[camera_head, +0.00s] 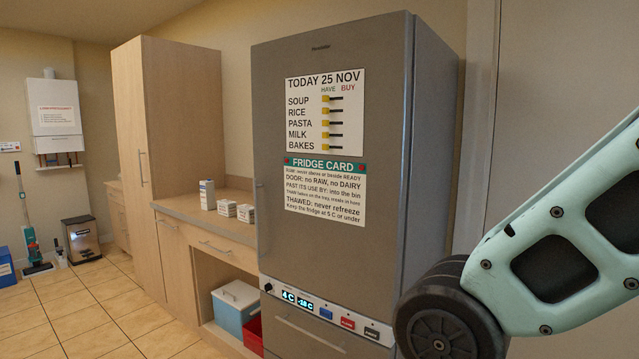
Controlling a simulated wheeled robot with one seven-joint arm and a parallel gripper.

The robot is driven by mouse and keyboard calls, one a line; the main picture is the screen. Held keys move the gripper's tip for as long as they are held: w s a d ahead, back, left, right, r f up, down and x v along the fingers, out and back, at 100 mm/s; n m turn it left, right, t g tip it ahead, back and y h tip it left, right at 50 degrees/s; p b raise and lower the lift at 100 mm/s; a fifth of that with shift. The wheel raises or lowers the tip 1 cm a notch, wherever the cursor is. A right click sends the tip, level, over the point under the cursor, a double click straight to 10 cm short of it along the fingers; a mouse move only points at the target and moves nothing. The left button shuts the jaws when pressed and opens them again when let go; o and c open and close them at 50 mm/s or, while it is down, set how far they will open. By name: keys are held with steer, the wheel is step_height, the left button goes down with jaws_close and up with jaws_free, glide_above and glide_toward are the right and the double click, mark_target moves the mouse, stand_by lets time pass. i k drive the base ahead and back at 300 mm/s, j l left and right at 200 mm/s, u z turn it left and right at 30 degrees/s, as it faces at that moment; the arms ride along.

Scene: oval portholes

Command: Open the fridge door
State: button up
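A tall grey fridge (320,235) stands in the middle of the view, with its door shut flush. A slim vertical handle (259,215) runs along the left edge of the door. A list sheet and a fridge card (325,190) are on the door front. A control strip (320,307) with lit displays lies below the door, above a lower drawer front. My arm, pale green with a dark joint, fills the lower right, in front of the fridge's lower right side. My gripper is outside this view.
Left of the fridge is a counter (185,208) with several small white cartons. Under it are a blue-and-white cool box (235,312) and a red crate (253,337). A tall wooden cupboard (185,110) and a bin (81,240) stand farther left. The tiled floor at left is clear.

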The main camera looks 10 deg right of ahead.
mark_target(329, 225)
steer(key=i+j, duration=0.2)
steer(key=i, duration=0.45)
steer(key=i+j+u, duration=0.15)
steer(key=i, duration=0.5)
steer(key=i+j, duration=0.15)
steer(key=i, duration=0.55)
